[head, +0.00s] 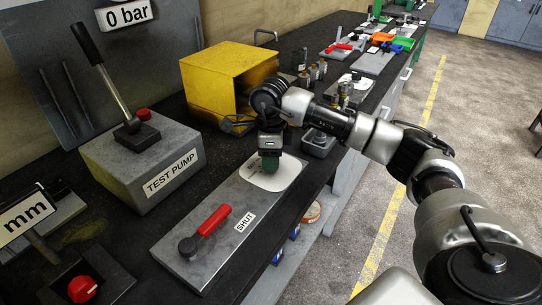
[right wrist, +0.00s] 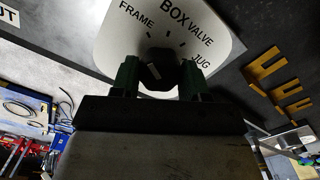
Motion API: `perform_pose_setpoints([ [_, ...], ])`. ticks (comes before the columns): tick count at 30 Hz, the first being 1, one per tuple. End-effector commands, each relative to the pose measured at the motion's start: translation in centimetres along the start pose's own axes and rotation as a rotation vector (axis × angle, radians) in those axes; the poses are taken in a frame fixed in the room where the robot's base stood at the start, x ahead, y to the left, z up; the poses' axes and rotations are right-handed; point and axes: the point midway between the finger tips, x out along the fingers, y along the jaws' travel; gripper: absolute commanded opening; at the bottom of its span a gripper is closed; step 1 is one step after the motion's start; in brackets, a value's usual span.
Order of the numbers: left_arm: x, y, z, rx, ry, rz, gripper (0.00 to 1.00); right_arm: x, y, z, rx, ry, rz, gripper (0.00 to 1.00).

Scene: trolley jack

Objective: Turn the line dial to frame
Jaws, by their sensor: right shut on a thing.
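The line dial is a black knob (right wrist: 158,66) on a white plate marked FRAME, BOX, VALVE and JUG in the right wrist view. FRAME is at the plate's upper left, and short tick marks ring the knob. My right gripper (right wrist: 158,80) has its green fingers on both sides of the knob and is shut on it. A small pale mark shows on the knob, but I cannot tell which label it points at. In the head view the right gripper (head: 270,163) points down over the white plate (head: 292,176), hiding the knob. My left gripper is not in view.
A red-handled lever (head: 210,222) beside a SHUT label lies on the same grey panel (head: 182,262). The grey TEST PUMP block (head: 150,165) with an upright handle and a yellow open box (head: 215,85) stand behind. Small fittings crowd the bench farther back.

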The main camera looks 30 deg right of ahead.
Motion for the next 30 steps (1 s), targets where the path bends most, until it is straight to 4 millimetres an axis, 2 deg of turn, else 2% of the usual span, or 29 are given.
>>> perform_pose_setpoints([
  [2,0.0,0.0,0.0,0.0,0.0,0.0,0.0,-0.2,-0.1,0.1,-0.001,-0.005,-0.005,0.21],
  [3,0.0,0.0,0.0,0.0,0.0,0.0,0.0,-0.3,-0.1,0.1,-0.001,-0.005,-0.005,0.46],
  [8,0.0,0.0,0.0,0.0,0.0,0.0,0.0,-0.2,-0.1,0.0,-0.001,-0.003,-0.003,0.7],
  [16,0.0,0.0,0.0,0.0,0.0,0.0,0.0,-0.2,0.0,0.0,0.0,-0.001,-0.002,0.7],
  [20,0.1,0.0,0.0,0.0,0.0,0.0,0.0,-1.1,-0.1,0.1,0.001,-0.004,-0.004,0.7],
  [30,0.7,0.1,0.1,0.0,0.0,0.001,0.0,-7.7,-0.1,0.1,-0.001,-0.004,-0.005,0.7],
])
